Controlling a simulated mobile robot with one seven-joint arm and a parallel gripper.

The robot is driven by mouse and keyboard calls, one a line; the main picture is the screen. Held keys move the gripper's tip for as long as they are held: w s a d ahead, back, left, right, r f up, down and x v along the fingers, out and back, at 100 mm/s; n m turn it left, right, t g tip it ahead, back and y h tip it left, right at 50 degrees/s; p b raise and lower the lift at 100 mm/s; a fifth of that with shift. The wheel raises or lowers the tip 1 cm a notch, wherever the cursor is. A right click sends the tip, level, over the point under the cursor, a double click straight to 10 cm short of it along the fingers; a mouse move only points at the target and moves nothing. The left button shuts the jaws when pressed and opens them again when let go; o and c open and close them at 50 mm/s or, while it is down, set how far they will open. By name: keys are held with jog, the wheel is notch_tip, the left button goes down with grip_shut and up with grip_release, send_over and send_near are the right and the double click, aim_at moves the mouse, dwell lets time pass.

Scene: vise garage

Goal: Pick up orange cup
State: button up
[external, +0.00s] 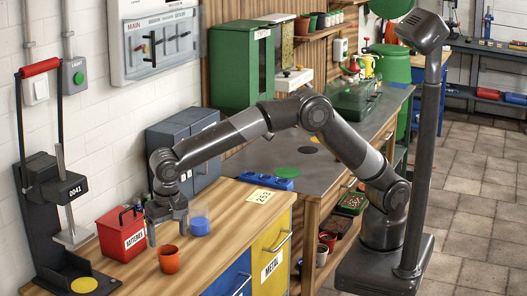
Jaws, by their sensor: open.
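An orange cup (169,259) stands upright on the wooden workbench (225,213) near its front edge. My gripper (168,234) is open and points down above and behind the cup, next to the red batteries box. The fingers look empty. The cup is apart from the fingers as far as this one view shows; the exact distance is hard to tell.
A red batteries box (122,233) stands just left of my gripper. A blue round container (200,226) is just right of it. A black press (52,215) with a red handle stands at the far left. A grey cabinet (190,143) is behind.

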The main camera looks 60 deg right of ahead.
aim_at(167, 252)
jog(key=f, duration=0.8)
jog(key=shift+w+f, duration=0.25)
jog(key=shift+w, duration=0.1)
jog(key=shift+c, duration=0.5)
jog(key=c, duration=1)
jog(key=shift+r, duration=0.1)
jog(key=shift+r, duration=0.95)
jog(key=shift+w+d+r, duration=0.1)
jog(key=shift+d+r, duration=0.1)
jog(key=shift+r, duration=0.45)
jog(key=shift+w+d+r, duration=0.1)
jog(key=shift+d+r, duration=0.05)
jog(key=shift+r, duration=0.45)
jog(key=shift+w+d+r, duration=0.4)
jog(key=shift+d+r, duration=0.65)
jog(key=shift+d, duration=0.7)
jog(key=shift+w+d+r, duration=0.45)
jog(key=shift+d+r, duration=0.65)
jog(key=shift+d, duration=0.7)
jog(key=shift+w+d+r, duration=0.4)
jog(key=shift+d+r, duration=0.65)
jog(key=shift+d, duration=0.7)
